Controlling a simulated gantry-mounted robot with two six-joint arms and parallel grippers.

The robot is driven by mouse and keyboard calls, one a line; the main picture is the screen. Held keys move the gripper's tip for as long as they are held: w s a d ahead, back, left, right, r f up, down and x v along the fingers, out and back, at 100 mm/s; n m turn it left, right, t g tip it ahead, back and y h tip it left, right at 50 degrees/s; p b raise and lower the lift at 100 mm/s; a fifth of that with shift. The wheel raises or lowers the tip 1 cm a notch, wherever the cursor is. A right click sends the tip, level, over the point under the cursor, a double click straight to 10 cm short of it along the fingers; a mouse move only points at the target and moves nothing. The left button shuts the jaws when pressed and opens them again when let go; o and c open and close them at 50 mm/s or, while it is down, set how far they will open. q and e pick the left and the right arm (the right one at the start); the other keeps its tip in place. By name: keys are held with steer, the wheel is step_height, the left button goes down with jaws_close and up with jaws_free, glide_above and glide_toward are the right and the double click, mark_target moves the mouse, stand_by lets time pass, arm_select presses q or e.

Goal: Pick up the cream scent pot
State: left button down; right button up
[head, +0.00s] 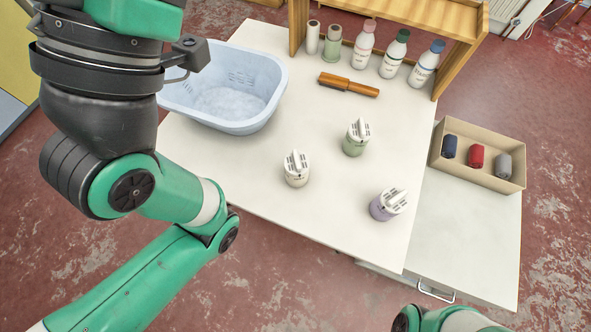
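The cream scent pot (297,169) stands upright on the white table, left of the other two pots, with a white slotted lid that has a raised ridge. A green pot (356,137) of the same kind stands behind it to the right. A purple pot (388,204) stands to the right, closer to the front edge. Nothing touches the cream pot. My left arm crosses the left side of the view, but its gripper does not show. Only a small part of my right arm shows at the bottom right, and its gripper is out of view.
A pale blue basin (265,105) stands at the table's left. A brown brush (348,85) lies behind the pots. A wooden shelf (440,15) with several bottles and rolls is at the back. A box (511,184) of dark, red and grey rolls sits right. The table (325,215) around the pots is clear.

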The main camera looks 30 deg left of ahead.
arm_select(q)
steer(key=c, duration=1.5)
jaws_free()
steer(key=shift+c, duration=0.2)
steer(key=o, duration=1.5)
steer(key=shift+o, duration=0.2)
